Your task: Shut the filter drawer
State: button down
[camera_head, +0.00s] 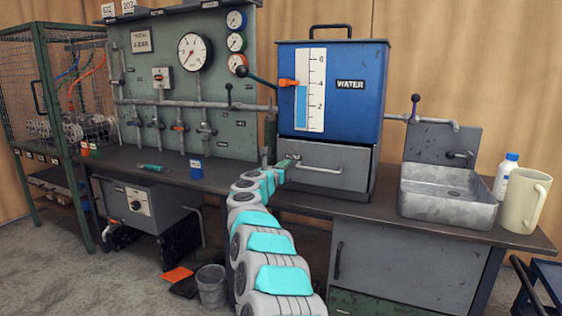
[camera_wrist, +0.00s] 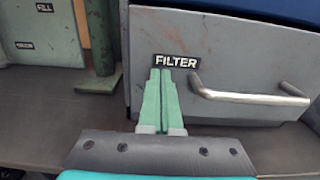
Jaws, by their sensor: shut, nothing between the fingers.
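The filter drawer (camera_head: 350,157) is the grey front under the blue water tank (camera_head: 365,110). The wrist view shows the same grey front (camera_wrist: 235,50) with a black FILTER label (camera_wrist: 175,61) and a bar handle (camera_wrist: 250,98). My gripper (camera_head: 293,159) is at the left part of the drawer front, left of the handle. In the wrist view, my gripper's green fingers (camera_wrist: 160,74) are together and empty, their tips just under the label. I cannot tell whether they touch the front. How far the drawer stands out is hard to tell.
A metal sink (camera_head: 447,195), a white bottle (camera_head: 506,176) and a cream mug (camera_head: 526,200) stand on the bench at right. The gauge panel (camera_head: 140,85) with pipes stands at left. A blue can (camera_head: 196,169) and a teal-handled tool (camera_head: 152,168) lie before it.

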jog(key=shift+w+d+r+p, duration=0.1)
jog(key=shift+w+d+p, duration=0.05)
jog(key=shift+w+p, duration=0.25)
jog(key=shift+r, duration=0.25)
jog(key=shift+f, duration=0.1)
